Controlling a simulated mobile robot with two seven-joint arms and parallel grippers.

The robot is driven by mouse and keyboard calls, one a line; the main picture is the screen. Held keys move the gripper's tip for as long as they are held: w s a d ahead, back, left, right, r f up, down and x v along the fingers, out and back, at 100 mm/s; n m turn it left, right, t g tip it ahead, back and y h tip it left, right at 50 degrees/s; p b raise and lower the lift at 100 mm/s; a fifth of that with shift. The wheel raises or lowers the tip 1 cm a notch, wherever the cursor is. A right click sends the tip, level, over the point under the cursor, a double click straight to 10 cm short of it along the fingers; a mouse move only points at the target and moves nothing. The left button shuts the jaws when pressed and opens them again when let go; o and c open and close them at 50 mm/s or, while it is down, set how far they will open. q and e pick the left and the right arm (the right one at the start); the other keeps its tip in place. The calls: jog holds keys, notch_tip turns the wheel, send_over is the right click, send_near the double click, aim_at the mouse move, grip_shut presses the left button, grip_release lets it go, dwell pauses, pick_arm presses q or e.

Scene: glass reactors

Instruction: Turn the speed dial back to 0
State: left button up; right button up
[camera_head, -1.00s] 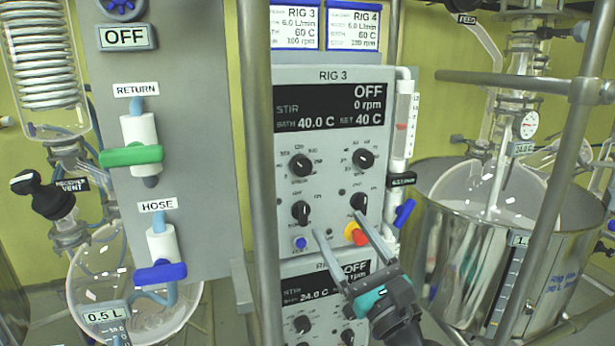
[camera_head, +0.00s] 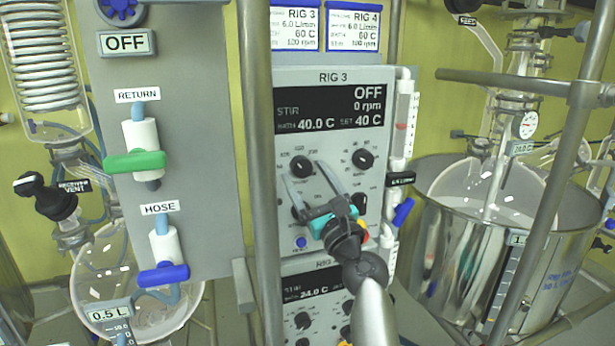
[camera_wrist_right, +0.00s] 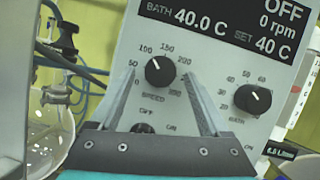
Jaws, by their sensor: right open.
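The speed dial (camera_head: 301,166) is a black knob at the upper left of the RIG 3 panel's controls. My right gripper (camera_head: 303,172) is open, with one finger towards each side of the speed dial. I cannot tell whether the fingers touch it or the panel. The RIG 3 display (camera_head: 330,107) reads OFF and 0 rpm. My left gripper is not in view.
The bath dial (camera_head: 363,159) is close to the right of the speed dial. Lower switches are partly hidden by my gripper. A metal post (camera_head: 257,150) stands left of the panel, and a flow tube (camera_head: 403,120) stands right. A steel bath (camera_head: 450,235) is farther right.

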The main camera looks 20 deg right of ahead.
jog(key=shift+w+r, duration=0.1)
jog(key=shift+w, duration=0.05)
grip_shut()
dwell(0.6)
